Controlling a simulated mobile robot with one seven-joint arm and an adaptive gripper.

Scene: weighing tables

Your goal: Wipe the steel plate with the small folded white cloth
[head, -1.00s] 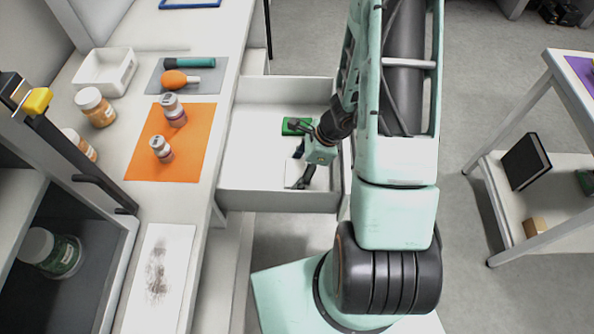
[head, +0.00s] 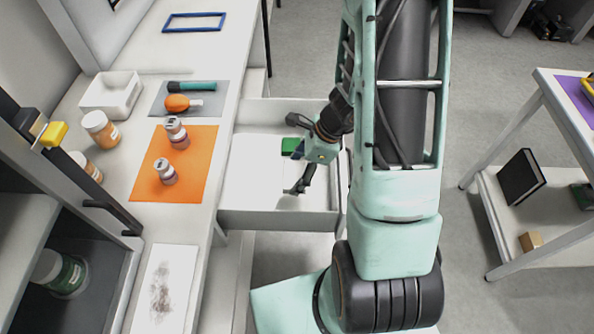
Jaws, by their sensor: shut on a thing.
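The steel plate (head: 183,255) lies on the counter at the lower left, pale, with a dark grey smudge over its middle. My gripper (head: 293,158) is over the open drawer at the centre, well to the right of the plate and apart from it. Its dark fingers are spread around the small folded white cloth (head: 296,172), and it is shut on the cloth. The cloth blends with the white drawer, so its edges are hard to make out.
The open drawer (head: 275,219) also holds a green block (head: 290,146). On the counter are an orange mat (head: 198,190) with two small jars, a grey mat (head: 214,108), a white bin (head: 112,92) and orange jars (head: 101,128). A side table (head: 520,112) stands at right.

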